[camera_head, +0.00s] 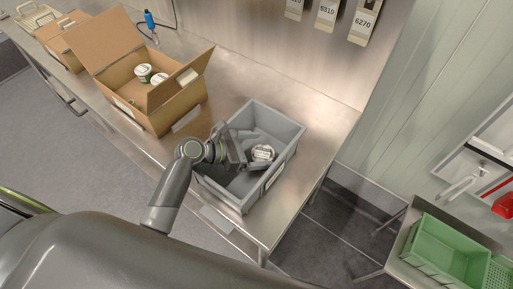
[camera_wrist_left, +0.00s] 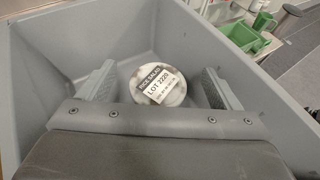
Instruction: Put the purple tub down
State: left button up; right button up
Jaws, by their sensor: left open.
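A round tub (camera_head: 263,152) with a white lid sits inside the grey crate (camera_head: 283,165) on the steel bench. In the left wrist view the tub (camera_wrist_left: 158,84) shows a black-and-white label reading LOT 2220. No purple shows on it; its sides are mostly hidden. My left gripper (camera_head: 257,149) reaches into the crate. In the wrist view its open fingers (camera_wrist_left: 162,86) stand on either side of the tub, with gaps visible. My right gripper is not in view.
A cardboard box (camera_head: 180,108) with open flaps holds several similar tubs, left of the crate. A blue tool (camera_head: 150,20) lies behind it. The bench's front edge is close to the crate. A green crate (camera_head: 440,255) stands lower right.

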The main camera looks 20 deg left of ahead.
pick_arm(q)
jog(key=shift+r, duration=0.1)
jog(key=shift+r, duration=0.3)
jog(key=shift+s+a+r, duration=0.15)
jog(key=shift+a+r, duration=0.1)
jog(key=b+v, duration=0.1)
jog(key=v, duration=1)
jog(key=shift+s+r+b, duration=0.15)
jog(key=shift+r+b, duration=0.05)
jog(key=shift+b, duration=0.15)
jog(key=shift+a, duration=0.1)
